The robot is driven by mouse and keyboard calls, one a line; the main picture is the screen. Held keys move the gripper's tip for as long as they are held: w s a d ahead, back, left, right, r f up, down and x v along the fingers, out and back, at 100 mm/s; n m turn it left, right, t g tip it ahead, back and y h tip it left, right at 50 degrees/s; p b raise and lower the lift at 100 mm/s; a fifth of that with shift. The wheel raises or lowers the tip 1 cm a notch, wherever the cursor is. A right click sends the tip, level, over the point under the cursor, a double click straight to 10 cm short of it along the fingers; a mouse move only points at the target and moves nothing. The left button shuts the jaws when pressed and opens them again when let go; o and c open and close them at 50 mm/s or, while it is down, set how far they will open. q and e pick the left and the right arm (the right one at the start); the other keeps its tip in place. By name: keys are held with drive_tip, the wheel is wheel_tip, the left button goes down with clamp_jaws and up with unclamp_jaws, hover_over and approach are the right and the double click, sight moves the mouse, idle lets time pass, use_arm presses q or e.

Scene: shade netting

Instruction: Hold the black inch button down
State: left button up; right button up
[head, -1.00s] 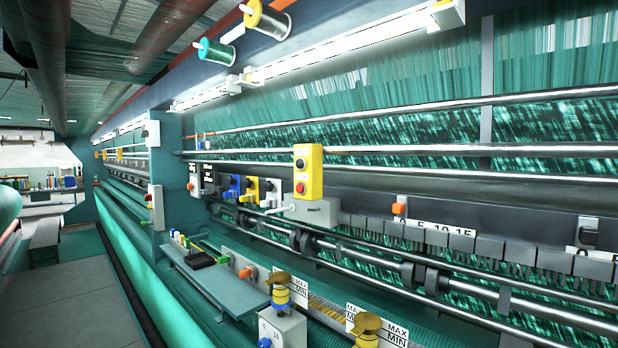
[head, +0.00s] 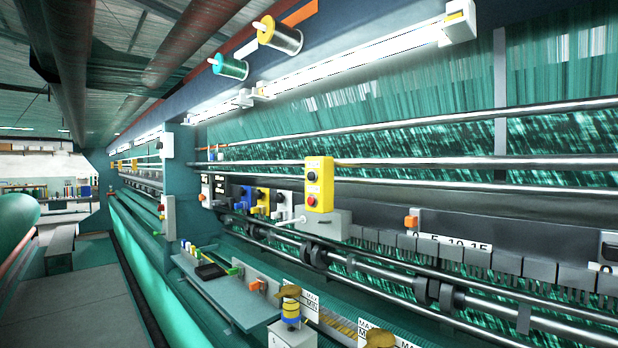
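A yellow push-button box (head: 326,190) stands upright on a grey bracket (head: 325,225) on the front of the netting machine, near the middle of the head view. It has a dark upper button (head: 312,176) and a red lower button (head: 311,202), with a small pale label above each. The labels are too small to read. Nothing covers the front of the box. Neither of my grippers is in view.
Long metal rails (head: 450,166) run across behind the box. Small blue, yellow and white control boxes (head: 284,205) sit to its left. Below is a grey-green shelf (head: 225,295) with a black tray (head: 210,271). The floor aisle (head: 75,290) at left is clear.

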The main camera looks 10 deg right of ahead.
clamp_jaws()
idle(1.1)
